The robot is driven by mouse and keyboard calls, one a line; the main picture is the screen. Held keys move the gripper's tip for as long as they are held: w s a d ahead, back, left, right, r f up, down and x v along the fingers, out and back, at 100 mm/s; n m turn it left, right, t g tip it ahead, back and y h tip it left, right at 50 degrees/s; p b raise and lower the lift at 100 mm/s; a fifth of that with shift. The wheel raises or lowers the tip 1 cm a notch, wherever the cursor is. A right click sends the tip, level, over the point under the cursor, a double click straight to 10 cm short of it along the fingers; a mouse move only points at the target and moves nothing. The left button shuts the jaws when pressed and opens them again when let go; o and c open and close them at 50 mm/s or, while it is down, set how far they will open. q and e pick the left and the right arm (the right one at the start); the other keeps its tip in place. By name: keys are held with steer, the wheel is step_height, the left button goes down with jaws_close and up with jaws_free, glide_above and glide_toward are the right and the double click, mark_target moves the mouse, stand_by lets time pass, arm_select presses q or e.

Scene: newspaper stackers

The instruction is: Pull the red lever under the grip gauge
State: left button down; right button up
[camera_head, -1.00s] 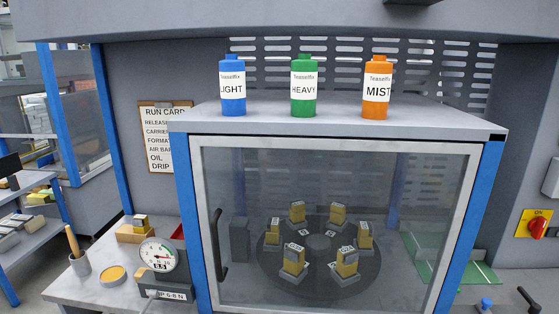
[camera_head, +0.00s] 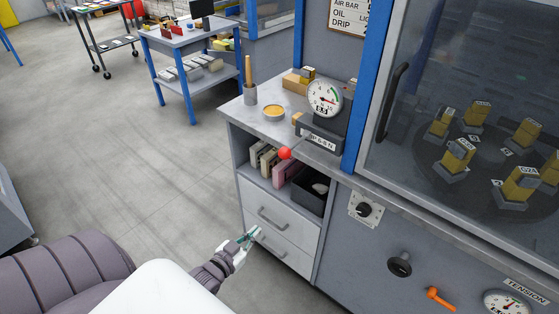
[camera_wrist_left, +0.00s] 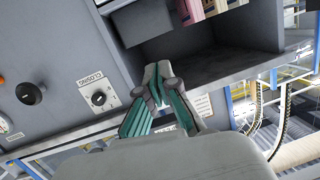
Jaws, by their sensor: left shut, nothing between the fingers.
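The grip gauge (camera_head: 324,97) has a white round dial and stands on the counter beside the glazed cabinet. Its grey base carries a label. A lever with a red ball knob (camera_head: 285,153) sticks out below the gauge, at the counter's front edge. My left gripper (camera_head: 247,239) is low in front of the drawers, below and left of the red knob, and apart from it. In the left wrist view its fingers (camera_wrist_left: 156,100) are closed with nothing between them. The red knob does not show in the left wrist view. My right gripper is not in view.
An open shelf below the counter holds several binders (camera_head: 268,160) and a dark bin (camera_head: 312,190). Drawers with handles (camera_head: 272,218) are under it. The glazed cabinet (camera_head: 380,150) stands to the right, with knobs on its lower panel. The floor (camera_head: 130,150) to the left is clear.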

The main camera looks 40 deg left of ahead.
mark_target(296, 144)
arm_select(q)
step_height(296, 144, up, 25)
steer(key=d+m+t+h+b, duration=0.1)
steer(key=m+t+h+b, duration=0.1)
steer(key=t, duration=0.5)
steer(key=shift+d+r+t+h+b, duration=0.15)
steer(key=shift+d+t+h+b, duration=0.2)
steer(key=shift+h, duration=0.35)
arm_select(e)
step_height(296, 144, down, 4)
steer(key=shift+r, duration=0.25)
arm_select(q)
steer(key=shift+w+r, duration=0.1)
steer(key=shift+w, duration=0.05)
steer(key=a+p+x, duration=0.1)
steer(key=p+x, duration=0.2)
steer(key=x, duration=0.6)
steer(key=shift+w+d+f, duration=0.1)
steer(key=shift+w+f, duration=0.1)
steer(key=shift+f, duration=0.45)
steer(key=shift+w+d+f, duration=0.1)
steer(key=shift+w+f, duration=0.15)
steer(key=shift+f, duration=0.35)
steer(key=shift+w+d+f, duration=0.15)
steer(key=shift+w+f, duration=0.05)
steer(key=shift+f, duration=0.45)
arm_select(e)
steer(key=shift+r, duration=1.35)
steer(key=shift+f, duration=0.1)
